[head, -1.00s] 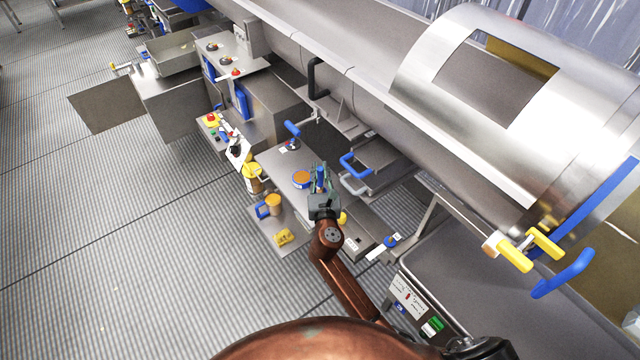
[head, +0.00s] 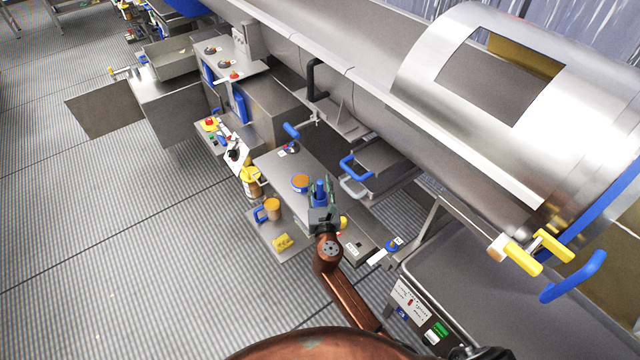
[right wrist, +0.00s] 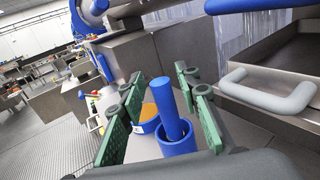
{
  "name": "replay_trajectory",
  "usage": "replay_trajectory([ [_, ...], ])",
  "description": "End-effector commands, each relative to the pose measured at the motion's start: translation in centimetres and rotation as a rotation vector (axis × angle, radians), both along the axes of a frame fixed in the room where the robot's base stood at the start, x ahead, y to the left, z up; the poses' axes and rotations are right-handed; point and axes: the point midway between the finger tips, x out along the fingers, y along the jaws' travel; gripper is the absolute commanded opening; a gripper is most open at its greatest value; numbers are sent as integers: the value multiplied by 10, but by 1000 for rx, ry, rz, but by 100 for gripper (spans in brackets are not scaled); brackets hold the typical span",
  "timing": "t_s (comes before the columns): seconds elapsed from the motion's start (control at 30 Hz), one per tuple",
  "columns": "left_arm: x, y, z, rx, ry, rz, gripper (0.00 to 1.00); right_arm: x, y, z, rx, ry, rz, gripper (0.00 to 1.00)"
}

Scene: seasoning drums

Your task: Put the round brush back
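A blue upright handle, which looks like that of the round brush (head: 320,188), shows between the fingers of my right gripper (head: 322,196) over the steel table. In the right wrist view the blue handle (right wrist: 167,108) rises, slightly tilted, out of a round blue cup (right wrist: 178,141). Any bristles are hidden. The green fingers of my right gripper (right wrist: 163,115) stand apart on both sides of the handle, with visible gaps, so the gripper is open. My left gripper is not in view.
A blue-rimmed tub with orange contents (head: 301,183) stands just left of the gripper. An orange-brown jug (head: 272,208) and a yellow sponge-like block (head: 283,241) are on a lower shelf. A blue-handled drawer (head: 372,178) and the big steel drum (head: 470,130) lie to the right.

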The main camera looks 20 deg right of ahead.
Motion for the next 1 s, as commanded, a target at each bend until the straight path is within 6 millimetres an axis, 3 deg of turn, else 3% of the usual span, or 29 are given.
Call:
replay_trajectory([
  [0.37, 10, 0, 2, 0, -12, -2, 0, -5, 1, 2, 1, 0, 0, 32],
  [0.8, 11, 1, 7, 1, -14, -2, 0, -87, 17, 1, 1, 1, 0, 32],
  [1.0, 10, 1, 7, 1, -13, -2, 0, -111, 23, 2, 0, 0, 0, 32],
])
